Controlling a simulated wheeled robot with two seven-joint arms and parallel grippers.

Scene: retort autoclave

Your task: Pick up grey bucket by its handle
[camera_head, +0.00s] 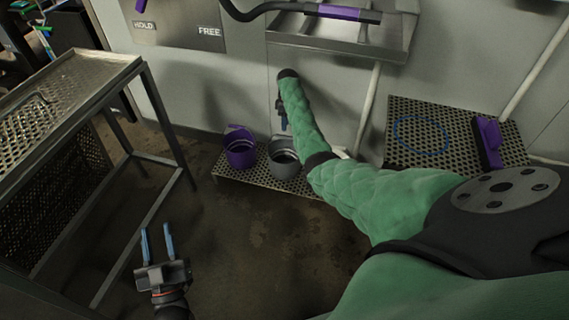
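The grey bucket (284,168) stands on a low perforated shelf (226,166) against the wall. My green-sleeved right arm covers part of its right side, and I cannot make out its handle clearly. My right gripper (284,126) points down just above the bucket's back rim. It is small and seen edge-on, so I cannot tell whether its fingers are apart, and nothing shows held in it. My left gripper (157,231) is open and empty, with two blue fingers apart, over the floor at the lower left, well away from the bucket.
A purple bucket (241,152) stands close to the left of the grey one. A metal rack table (90,75) fills the left side. A wall sink or tray (345,40) hangs above. A perforated platform (455,125) with a purple brush and blue ring is at right. Middle floor is clear.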

